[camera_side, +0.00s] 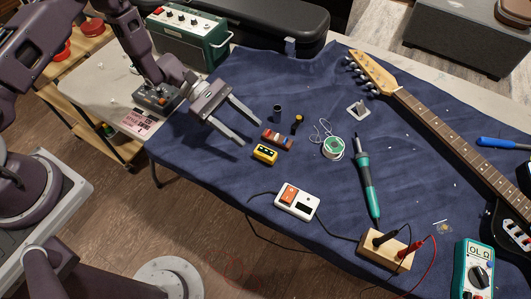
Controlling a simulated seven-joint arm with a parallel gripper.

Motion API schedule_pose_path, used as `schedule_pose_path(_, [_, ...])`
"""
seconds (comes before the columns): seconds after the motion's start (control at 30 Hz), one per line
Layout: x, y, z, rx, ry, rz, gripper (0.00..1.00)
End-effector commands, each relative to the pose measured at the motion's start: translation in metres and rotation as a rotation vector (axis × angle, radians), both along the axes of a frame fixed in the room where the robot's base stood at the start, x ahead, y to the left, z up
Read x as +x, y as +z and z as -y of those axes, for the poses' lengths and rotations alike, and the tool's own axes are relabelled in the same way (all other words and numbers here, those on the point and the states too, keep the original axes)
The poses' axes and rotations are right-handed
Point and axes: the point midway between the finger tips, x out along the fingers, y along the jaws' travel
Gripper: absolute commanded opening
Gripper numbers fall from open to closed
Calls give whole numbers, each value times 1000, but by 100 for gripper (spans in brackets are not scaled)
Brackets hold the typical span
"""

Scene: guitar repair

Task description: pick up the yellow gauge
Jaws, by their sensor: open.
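The small yellow gauge (265,154), a block with a dark face, lies on the blue cloth (210,165) left of the table's middle. My gripper (252,134) is open, its two long grey fingers spread and pointing down to the right. The fingertips are just above and left of the gauge in the picture, with nothing visible between them. I cannot tell how high they are above the cloth.
A red and brown block (278,138) sits close behind the gauge, with a dark cylinder (277,113) and small dark knob part (297,123) beyond. A solder spool (333,147), soldering iron (366,180) and guitar (450,145) lie right. A white switch box (297,200) is in front.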

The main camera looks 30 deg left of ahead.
Motion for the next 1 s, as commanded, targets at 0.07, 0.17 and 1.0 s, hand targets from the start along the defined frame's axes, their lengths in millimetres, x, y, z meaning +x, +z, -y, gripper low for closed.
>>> schedule_pose_path(0.07, [-2,-21,1,-20,51,-53,53])
schedule_pose_path(0.17, [-3,-32,7,-27,73,-73,53])
schedule_pose_path(1.0, [-3,-59,66,-24,71,-71,12])
